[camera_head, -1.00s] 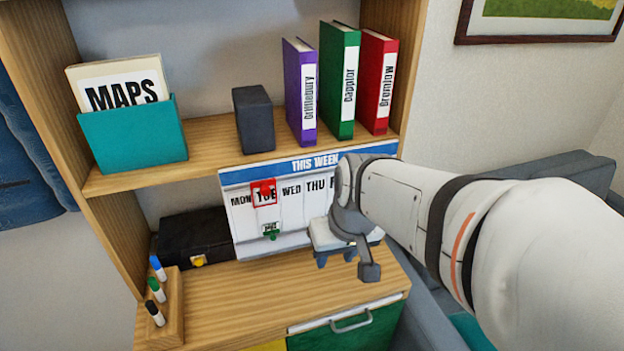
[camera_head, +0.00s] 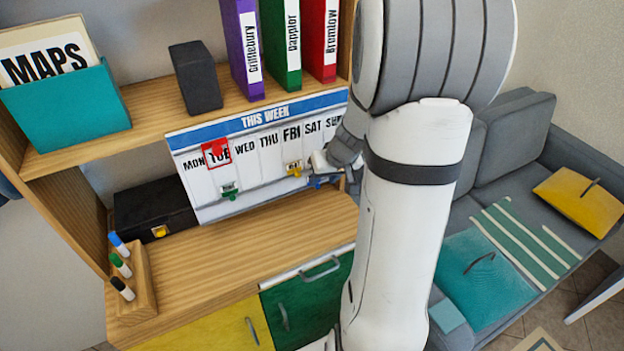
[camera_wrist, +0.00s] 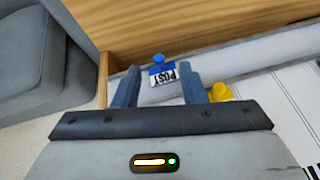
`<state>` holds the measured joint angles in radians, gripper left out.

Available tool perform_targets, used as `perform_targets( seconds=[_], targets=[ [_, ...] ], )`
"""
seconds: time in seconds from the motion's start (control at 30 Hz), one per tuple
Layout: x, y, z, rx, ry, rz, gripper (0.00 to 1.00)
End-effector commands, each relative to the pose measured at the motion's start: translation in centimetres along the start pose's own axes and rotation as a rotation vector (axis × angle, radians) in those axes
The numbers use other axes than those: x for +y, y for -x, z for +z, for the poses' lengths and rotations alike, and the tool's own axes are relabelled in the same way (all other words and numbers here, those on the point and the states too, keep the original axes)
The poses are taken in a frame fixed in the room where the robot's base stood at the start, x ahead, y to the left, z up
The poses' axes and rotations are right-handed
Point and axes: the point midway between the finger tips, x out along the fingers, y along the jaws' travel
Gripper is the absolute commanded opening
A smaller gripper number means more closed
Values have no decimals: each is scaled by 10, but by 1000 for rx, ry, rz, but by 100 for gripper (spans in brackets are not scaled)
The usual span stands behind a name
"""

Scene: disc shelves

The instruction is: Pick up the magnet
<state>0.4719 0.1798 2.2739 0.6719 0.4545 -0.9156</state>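The calendar board (camera_head: 250,187) headed THIS WEEK leans on the shelf unit. It bears a red magnet frame (camera_head: 215,151) around TUE, a green magnet (camera_head: 229,190) and a yellow magnet (camera_head: 293,168). A blue magnet (camera_wrist: 159,59) with a POST card (camera_wrist: 164,77) shows in the wrist view near the board's bottom edge. My gripper (camera_wrist: 161,70) is open, with the blue magnet and its card between or just beyond its fingertips. I cannot tell whether the fingers touch it. The yellow magnet (camera_wrist: 221,92) is just right of the right finger. My arm hides part of the board's right side.
A black case (camera_head: 155,211) and a marker holder (camera_head: 140,282) stand on the lower shelf (camera_head: 215,262), which is otherwise clear. Binders (camera_head: 280,45), a dark box (camera_head: 196,77) and a maps folder (camera_head: 70,108) stand above. A grey sofa (camera_head: 515,135) is at right.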

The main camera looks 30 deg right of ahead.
Motion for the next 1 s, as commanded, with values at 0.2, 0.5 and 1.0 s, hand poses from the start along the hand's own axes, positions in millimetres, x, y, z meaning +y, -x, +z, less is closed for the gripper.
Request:
perform_targets(
  seconds=[0.2,0.5,1.0],
  targets=[
    [1,-29,-6,-4,0,-2,38],
    [1,-38,-6,-2,2,1,38],
    [0,-38,-6,-2,3,0,3]
  ],
)
